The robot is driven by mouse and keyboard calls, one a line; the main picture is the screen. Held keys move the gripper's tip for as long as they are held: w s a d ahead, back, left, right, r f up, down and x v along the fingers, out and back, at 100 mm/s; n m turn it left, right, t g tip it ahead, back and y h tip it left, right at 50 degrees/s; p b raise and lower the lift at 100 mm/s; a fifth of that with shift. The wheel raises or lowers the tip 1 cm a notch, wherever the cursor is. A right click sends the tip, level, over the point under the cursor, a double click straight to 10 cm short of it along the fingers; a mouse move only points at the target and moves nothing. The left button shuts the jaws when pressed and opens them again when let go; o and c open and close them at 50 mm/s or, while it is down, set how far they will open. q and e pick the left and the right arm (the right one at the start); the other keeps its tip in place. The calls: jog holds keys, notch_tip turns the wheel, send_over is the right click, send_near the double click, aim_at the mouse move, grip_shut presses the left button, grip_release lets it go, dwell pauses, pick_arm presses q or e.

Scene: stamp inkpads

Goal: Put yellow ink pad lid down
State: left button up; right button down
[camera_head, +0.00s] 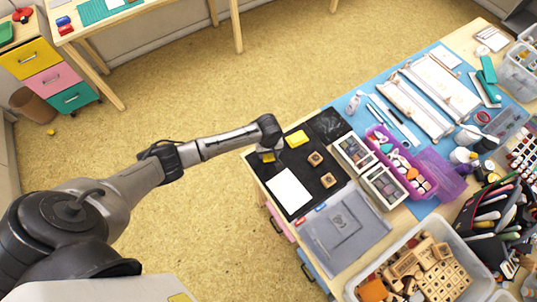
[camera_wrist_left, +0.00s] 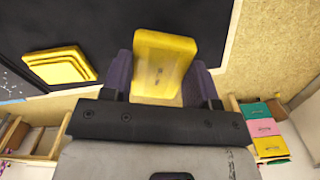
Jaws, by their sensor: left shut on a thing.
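My left gripper (camera_head: 267,152) is over the left edge of the black mat (camera_head: 305,168), shut on the yellow ink pad lid (camera_head: 269,157). In the left wrist view the lid (camera_wrist_left: 163,58) sits between the two dark fingers (camera_wrist_left: 161,80). I cannot tell whether the lid touches the mat. The yellow ink pad (camera_head: 296,138) rests on the mat just up and right of the gripper; it also shows in the left wrist view (camera_wrist_left: 58,66), apart from the held lid. My right gripper is not in view.
A white sheet (camera_head: 289,190) lies on the mat below the gripper. Two wooden stamps (camera_head: 315,158) (camera_head: 328,180) stand to the right. Stamp sets (camera_head: 383,187) and a purple tray (camera_head: 440,172) are farther right. A bin of wooden blocks (camera_head: 425,275) is at the near end.

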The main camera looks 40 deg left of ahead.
aim_at(268, 155)
pick_arm(q)
notch_tip(268, 155, down, 3)
jog(key=shift+r, duration=0.2)
jog(key=shift+f, duration=0.2)
jog(key=shift+f, duration=0.1)
jog(key=o, duration=0.9)
